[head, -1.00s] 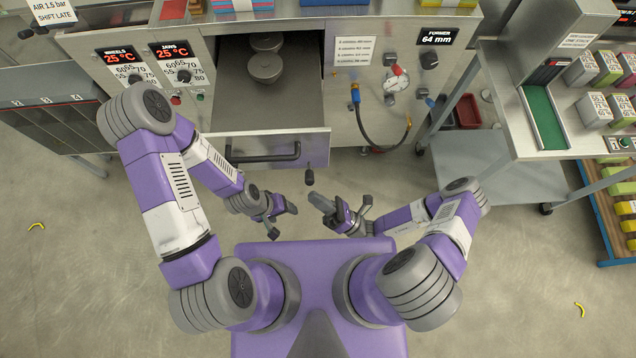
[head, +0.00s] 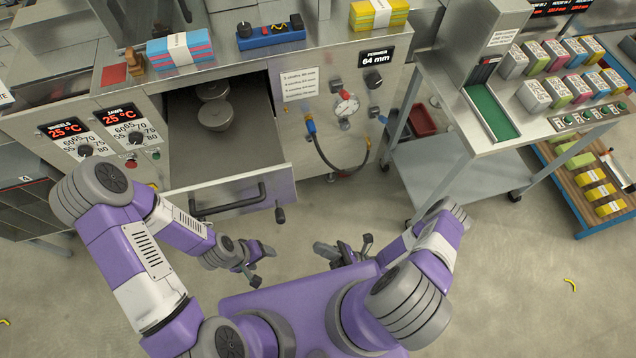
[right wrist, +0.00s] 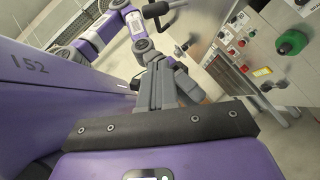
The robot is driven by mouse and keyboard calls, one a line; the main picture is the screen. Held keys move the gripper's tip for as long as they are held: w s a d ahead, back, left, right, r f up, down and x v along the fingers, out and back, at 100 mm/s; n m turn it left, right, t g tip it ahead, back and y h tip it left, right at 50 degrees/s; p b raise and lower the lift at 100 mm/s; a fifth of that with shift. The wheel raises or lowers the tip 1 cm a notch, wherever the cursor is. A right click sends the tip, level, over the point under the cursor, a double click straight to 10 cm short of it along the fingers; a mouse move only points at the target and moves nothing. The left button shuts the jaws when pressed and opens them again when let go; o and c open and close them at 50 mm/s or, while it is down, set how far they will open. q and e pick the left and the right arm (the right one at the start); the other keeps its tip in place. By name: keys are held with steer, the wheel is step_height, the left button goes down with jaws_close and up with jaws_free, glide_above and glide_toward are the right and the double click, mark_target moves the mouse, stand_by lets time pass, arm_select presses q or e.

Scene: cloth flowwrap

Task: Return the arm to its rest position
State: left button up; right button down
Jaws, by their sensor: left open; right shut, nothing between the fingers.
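My left gripper (head: 262,264) is open and empty in the head view, in front of the open drawer and below its handle. My right gripper (head: 343,252) is shut with nothing in it, close to my purple body and right of the left gripper. In the right wrist view its closed grey fingers (right wrist: 172,88) show at the middle. Both arms are folded near my body, clear of the machine front.
The drawer (head: 240,183) stands open with two round grey metal pieces (head: 215,116) inside. A hose (head: 340,160) hangs on the machine front. A side bench (head: 480,140) with a lower shelf and several wrapped stacks stands at right.

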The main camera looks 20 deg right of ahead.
steer(key=shift+a, duration=0.1)
steer(key=s+a+f+n+g+h, duration=0.15)
steer(key=s+n+g+h, duration=0.3)
steer(key=n+g, duration=0.55)
steer(key=s+a+f+n+g+h, duration=0.1)
steer(key=s+f+n+g+h, duration=0.3)
steer(key=n+g, duration=0.5)
steer(key=w+d+r+n+t+h, duration=0.1)
steer(key=w+d+n+t+h, duration=0.3)
steer(key=w+n+t+h, duration=0.3)
steer(key=w+n+h, duration=0.2)
steer(key=w+n, duration=0.1)
steer(key=w, duration=0.1)
steer(key=shift+w+r+n+t, duration=0.3)
steer(key=shift+t, duration=0.1)
steer(key=shift+h, duration=0.25)
